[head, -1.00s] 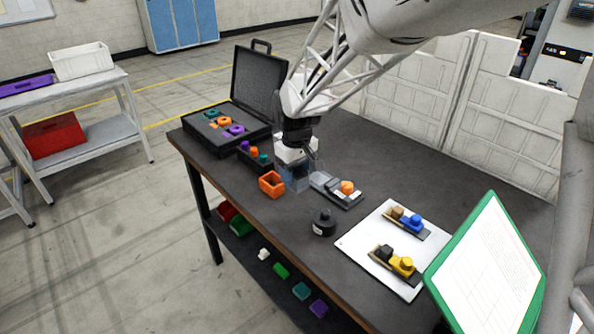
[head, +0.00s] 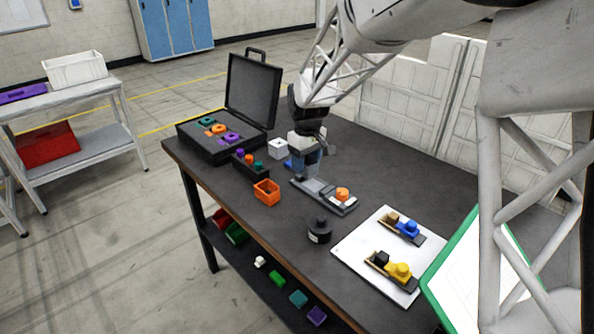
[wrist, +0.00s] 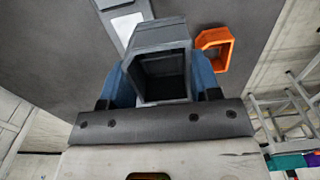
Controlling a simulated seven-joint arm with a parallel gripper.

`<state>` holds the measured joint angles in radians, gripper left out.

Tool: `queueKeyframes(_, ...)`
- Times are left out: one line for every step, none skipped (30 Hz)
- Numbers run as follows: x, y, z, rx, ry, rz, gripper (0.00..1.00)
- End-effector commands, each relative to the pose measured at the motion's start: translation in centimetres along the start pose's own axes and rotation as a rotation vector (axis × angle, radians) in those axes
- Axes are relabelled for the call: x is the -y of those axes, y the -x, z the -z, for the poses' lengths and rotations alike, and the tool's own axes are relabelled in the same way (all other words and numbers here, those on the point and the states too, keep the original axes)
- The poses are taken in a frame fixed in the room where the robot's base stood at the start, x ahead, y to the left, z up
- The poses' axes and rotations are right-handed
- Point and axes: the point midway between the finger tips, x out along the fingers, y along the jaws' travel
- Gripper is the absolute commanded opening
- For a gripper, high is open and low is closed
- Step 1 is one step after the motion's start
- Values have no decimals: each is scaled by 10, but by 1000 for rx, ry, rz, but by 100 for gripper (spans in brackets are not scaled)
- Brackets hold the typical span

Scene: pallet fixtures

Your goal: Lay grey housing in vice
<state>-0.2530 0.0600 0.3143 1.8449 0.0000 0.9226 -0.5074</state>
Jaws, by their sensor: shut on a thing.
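My gripper (wrist: 160,82) is shut on the grey housing (wrist: 160,36), an open box-like block between its blue fingers in the wrist view. In the head view my gripper (head: 305,164) holds the housing (head: 312,170) upright near the left end of the grey vice (head: 318,190). The vice is a long low fixture with an orange knobbed part (head: 342,194) at its right end. Part of the vice (wrist: 124,22) shows beyond the housing in the wrist view. I cannot tell whether the housing touches the vice or hangs just above it.
An orange open housing (head: 267,192) stands left of the vice, a black round weight (head: 319,230) in front. A light grey cube (head: 278,149) and a dark bin (head: 249,168) are behind left. A white board (head: 349,251) with two fixtures lies right; an open case (head: 207,150) stands far left.

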Motion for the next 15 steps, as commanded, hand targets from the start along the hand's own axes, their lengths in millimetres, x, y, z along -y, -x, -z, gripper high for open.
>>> queueKeyframes(-12, -1, 3, 1, 2, 0, 32)
queueKeyframes(-18, 0, 5, 0, 5, 0, 32)
queueKeyframes(-26, -1, 7, 0, 9, 0, 32)
queueKeyframes(-31, -1, 9, 0, 12, 0, 32)
queueKeyframes(-35, -1, 10, 0, 14, 0, 32)
queueKeyframes(-41, -1, 11, -1, 16, 0, 32)
queueKeyframes(-44, -1, 12, -1, 19, 0, 32)
queueKeyframes(-46, -1, 13, -1, 21, 0, 32)
queueKeyframes(-49, -1, 13, -1, 23, 0, 32)
queueKeyframes(-50, -1, 14, -1, 24, 0, 32)
queueKeyframes(-51, -1, 14, -1, 24, 0, 32)
queueKeyframes(-52, -1, 14, -1, 25, 0, 32)
queueKeyframes(-52, -1, 14, 0, 25, 0, 32)
queueKeyframes(-52, -1, 14, 0, 25, 0, 32)
queueKeyframes(-52, -1, 14, 0, 26, 0, 32)
